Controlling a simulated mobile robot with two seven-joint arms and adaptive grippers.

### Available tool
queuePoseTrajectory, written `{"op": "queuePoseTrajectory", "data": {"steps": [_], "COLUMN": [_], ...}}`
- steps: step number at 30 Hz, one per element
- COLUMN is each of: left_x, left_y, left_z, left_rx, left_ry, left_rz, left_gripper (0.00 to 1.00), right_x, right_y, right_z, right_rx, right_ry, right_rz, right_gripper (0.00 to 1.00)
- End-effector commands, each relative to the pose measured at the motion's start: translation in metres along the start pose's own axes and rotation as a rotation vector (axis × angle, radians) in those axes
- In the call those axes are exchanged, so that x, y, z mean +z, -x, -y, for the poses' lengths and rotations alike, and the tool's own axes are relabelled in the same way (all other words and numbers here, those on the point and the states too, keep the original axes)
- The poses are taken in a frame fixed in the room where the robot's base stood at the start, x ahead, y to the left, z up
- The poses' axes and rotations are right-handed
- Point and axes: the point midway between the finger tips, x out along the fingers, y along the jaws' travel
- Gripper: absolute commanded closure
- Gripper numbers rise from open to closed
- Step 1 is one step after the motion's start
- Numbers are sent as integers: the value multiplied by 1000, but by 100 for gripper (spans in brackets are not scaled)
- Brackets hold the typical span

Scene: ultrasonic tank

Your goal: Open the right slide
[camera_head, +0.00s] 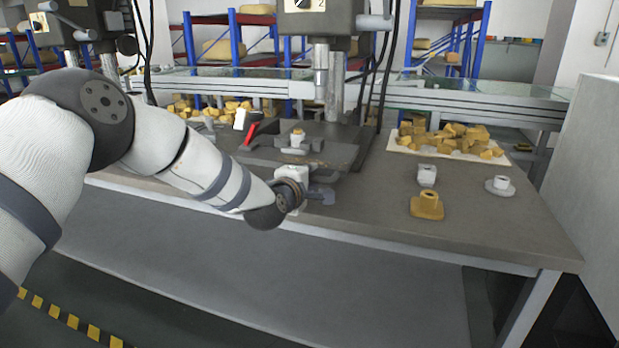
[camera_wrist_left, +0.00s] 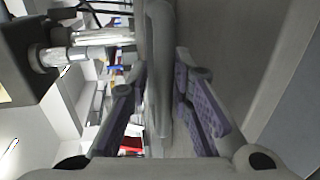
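A dark flat metal plate (camera_head: 345,157) lies under the press on the bench, and I cannot tell which part of it is the right slide. A small pale block with a peg (camera_head: 297,140) stands on the plate. My left gripper (camera_head: 320,193) is at the front edge of this plate, low over the bench. In the left wrist view its fingers (camera_wrist_left: 160,68) are apart, with a rounded grey bar (camera_wrist_left: 159,35) running between them. Gaps show beside the bar, so it does not look gripped. My right gripper is not in view.
A press head (camera_head: 318,18) and column stand behind the plate. A small red part (camera_head: 251,133) is left of it. On the right bench top are a tan fixture (camera_head: 427,206), a white block (camera_head: 427,175), a grey round part (camera_head: 500,186) and a tray of yellow pieces (camera_head: 400,144).

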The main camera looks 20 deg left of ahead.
Motion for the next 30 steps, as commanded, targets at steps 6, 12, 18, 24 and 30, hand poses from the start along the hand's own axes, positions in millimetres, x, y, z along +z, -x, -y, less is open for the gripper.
{"op": "queuePoseTrajectory", "data": {"steps": [6, 12, 18, 24, 30], "left_x": [0, 0, 0, 0, 0], "left_y": [0, 11, 61, 105, 120], "left_z": [1, 1, 0, 0, 0], "left_rx": [-2, -4, -4, -2, -1], "left_ry": [0, 0, 2, 1, 0], "left_rz": [1, 2, 2, 1, 0], "left_gripper": [68, 68, 68, 68, 68], "right_x": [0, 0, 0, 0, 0], "right_y": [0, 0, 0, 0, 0], "right_z": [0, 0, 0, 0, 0], "right_rx": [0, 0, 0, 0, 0], "right_ry": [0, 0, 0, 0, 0], "right_rz": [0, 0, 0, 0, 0], "right_gripper": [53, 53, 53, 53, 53]}}
